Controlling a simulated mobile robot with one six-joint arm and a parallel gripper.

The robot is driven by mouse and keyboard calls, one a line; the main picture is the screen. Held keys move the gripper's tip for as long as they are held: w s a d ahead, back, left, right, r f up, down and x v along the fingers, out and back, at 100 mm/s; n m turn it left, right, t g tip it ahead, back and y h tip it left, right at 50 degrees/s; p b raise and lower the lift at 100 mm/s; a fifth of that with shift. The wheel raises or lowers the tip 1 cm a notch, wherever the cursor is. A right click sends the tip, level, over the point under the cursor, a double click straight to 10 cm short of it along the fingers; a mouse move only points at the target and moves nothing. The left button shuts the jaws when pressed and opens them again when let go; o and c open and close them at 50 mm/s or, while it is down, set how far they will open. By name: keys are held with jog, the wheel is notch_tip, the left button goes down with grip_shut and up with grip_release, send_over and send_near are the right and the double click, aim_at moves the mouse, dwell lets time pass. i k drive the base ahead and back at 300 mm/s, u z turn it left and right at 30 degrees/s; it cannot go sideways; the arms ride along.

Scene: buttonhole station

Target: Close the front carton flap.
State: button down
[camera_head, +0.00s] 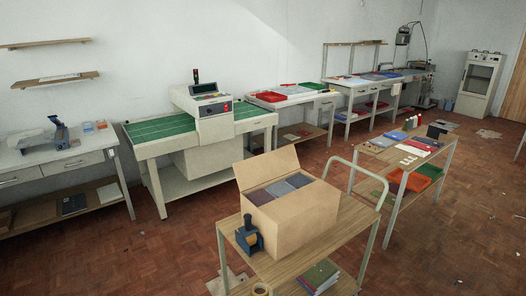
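A brown cardboard carton (295,222) stands on a wooden-topped trolley (338,240) in the near middle of the head view. One flap (267,167) stands up at the carton's back left edge, tilted a little outward. The carton's top is open there, and several grey and dark blue folded items (279,188) show inside, close to the rim. No other raised flap shows clearly; whether a flap hangs down on the near side I cannot tell. My gripper is not in view.
A blue tape dispenser (249,236) stands on the trolley, touching or just beside the carton's left side. The trolley's metal push handle (362,172) rises at the right. Benches and a green-topped machine (160,127) line the wall. Open parquet floor (75,250) lies left.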

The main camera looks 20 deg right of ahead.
aim_at(250, 173)
jog(key=u, duration=0.25)
jog(key=i, duration=0.65)
jog(key=u, duration=0.8)
jog(key=i, duration=0.35)
jog(key=u, duration=0.2)
